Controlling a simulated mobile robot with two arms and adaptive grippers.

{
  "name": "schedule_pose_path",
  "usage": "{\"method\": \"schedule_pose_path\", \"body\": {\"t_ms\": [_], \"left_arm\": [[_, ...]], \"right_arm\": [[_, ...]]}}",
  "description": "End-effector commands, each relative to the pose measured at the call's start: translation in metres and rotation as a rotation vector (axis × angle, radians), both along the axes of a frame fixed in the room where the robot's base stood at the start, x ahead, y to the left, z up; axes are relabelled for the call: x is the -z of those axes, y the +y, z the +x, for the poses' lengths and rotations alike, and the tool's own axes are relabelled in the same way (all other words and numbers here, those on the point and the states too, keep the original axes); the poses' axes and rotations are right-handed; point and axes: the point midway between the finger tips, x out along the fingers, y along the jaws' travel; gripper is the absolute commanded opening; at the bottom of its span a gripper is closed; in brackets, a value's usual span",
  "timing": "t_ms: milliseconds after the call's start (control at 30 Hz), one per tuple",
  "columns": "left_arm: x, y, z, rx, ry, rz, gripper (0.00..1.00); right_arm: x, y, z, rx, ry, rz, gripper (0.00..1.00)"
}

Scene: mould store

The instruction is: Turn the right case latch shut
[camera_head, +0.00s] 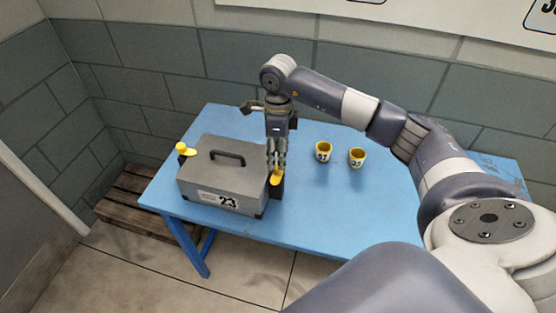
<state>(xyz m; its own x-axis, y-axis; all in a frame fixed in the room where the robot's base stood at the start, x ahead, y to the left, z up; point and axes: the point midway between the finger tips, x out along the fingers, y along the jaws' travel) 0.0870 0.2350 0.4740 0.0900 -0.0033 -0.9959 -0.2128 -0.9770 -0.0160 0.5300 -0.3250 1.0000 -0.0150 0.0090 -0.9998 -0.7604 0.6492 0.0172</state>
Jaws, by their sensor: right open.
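The grey case (222,173) stands on the blue table with its lid down and a black handle on top. A label on its front reads 23. The right case latch (277,177) is yellow and sits at the case's right end, partly hidden by my gripper. A yellow left latch (187,151) with a round knob shows at the case's left end. My right gripper (277,166) points down at the right latch, its fingers open and close above or around it; I cannot tell if they touch it. My left gripper is not in view.
The table's front and right areas are clear. A wooden pallet (133,201) lies on the floor at left. A block wall is behind.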

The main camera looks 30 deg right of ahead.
Motion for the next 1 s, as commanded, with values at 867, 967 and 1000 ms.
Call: {"method": "schedule_pose_path", "body": {"t_ms": [867, 967, 1000], "left_arm": [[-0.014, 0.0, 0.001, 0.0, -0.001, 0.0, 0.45], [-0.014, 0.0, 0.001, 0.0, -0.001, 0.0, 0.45], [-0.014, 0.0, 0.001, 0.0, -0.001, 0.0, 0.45]], "right_arm": [[0.046, 0.001, 0.0, 0.0, -0.001, 0.002, 0.0], [0.046, 0.001, 0.0, 0.0, -0.002, 0.002, 0.0], [0.046, 0.001, 0.0, 0.0, -0.002, 0.002, 0.0]]}}
